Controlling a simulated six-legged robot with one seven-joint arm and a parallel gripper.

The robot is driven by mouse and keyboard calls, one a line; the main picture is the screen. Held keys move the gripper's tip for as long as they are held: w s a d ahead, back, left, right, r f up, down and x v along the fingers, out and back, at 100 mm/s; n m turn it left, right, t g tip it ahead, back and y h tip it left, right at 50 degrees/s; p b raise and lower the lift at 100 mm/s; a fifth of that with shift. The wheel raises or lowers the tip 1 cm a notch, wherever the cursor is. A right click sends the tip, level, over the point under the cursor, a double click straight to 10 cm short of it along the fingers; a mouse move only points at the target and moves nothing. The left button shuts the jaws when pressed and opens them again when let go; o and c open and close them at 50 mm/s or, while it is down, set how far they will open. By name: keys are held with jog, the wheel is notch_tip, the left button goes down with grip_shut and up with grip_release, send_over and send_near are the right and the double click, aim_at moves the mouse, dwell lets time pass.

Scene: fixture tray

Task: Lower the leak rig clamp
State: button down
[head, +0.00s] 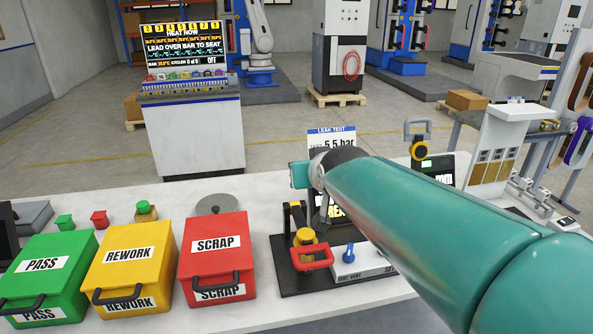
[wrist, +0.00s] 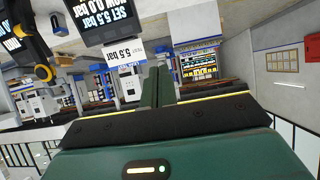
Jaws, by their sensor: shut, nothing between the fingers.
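The leak rig stands on a black base plate (head: 290,286) in the middle of the bench in the head view. Its clamp (head: 305,238) has yellow and black parts and a red loop handle (head: 314,260) low at the front. My arm hides part of the rig. My gripper (wrist: 159,86) is shut and empty in the wrist view, with its two dark green fingers together. In the head view my wrist is above and behind the clamp, apart from the red handle, and the fingers are hidden. A yellow and black part shows at the wrist view's left edge; I cannot tell whether it is the clamp.
A blue vent knob (head: 349,253) is right of the clamp. A red SCRAP bin (head: 215,262), yellow REWORK bin (head: 130,262) and green PASS bin (head: 50,272) stand to the left. The LEAK TEST sign (head: 331,138) rises behind.

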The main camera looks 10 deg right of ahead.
jog(key=s+f, duration=0.4)
jog(key=s, duration=0.4)
jog(key=shift+s+f, duration=0.2)
jog(key=shift+s, duration=0.15)
jog(key=s+f+g, duration=0.3)
jog(key=s, duration=0.4)
jog(key=s+f+g, duration=0.3)
jog(key=s+f, duration=0.1)
jog(key=s, duration=0.4)
jog(key=shift+s+g, duration=0.25)
jog(key=shift+g, duration=0.05)
dwell(1.4)
